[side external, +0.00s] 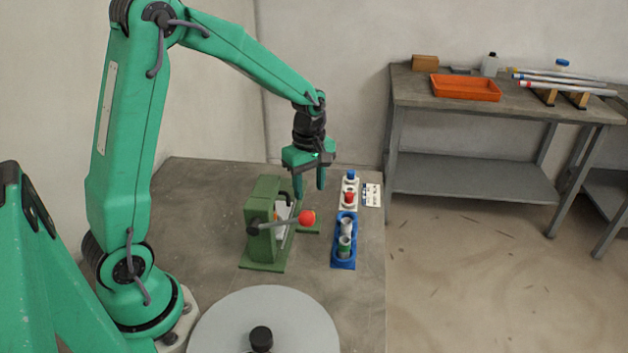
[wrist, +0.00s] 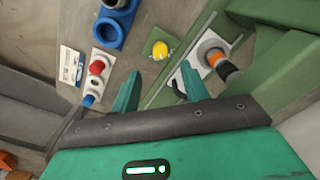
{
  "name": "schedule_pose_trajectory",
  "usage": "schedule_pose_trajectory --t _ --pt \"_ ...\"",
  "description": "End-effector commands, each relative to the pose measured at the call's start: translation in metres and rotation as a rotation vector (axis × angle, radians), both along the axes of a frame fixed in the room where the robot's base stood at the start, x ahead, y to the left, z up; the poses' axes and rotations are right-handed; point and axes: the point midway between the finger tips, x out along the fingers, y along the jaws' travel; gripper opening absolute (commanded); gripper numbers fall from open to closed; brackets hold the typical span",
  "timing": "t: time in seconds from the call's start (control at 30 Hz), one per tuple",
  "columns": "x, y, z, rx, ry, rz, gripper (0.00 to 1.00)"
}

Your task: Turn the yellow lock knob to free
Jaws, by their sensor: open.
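The yellow lock knob (wrist: 160,50) sits on a small green block in the wrist view, beside a long green rail. It has a small pale mark on it, but its setting cannot be read. I cannot make out the knob in the side view. My gripper (side external: 309,187) is open and empty, pointing down above the far end of the green jig (side external: 262,225). In the wrist view my gripper's fingers (wrist: 157,85) are spread apart, with the knob ahead of them and not between them.
A lever with a red ball (side external: 306,217) sticks out from the jig. A blue holder (side external: 343,262) with tubes and a white block with red and blue caps stand to the right. A round grey disc (side external: 225,320) is in front. An orange-ringed black part (wrist: 217,62) stands near the knob.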

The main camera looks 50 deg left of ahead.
Motion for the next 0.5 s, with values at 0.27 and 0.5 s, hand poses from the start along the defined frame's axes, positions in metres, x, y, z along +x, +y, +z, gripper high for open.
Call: schedule_pose_trajectory --t 0.27,0.5 --pt "0.000 0.000 -0.001 0.000 0.000 0.024 0.45" --pt "-0.001 0.000 -0.014 -0.001 0.003 0.023 0.45"
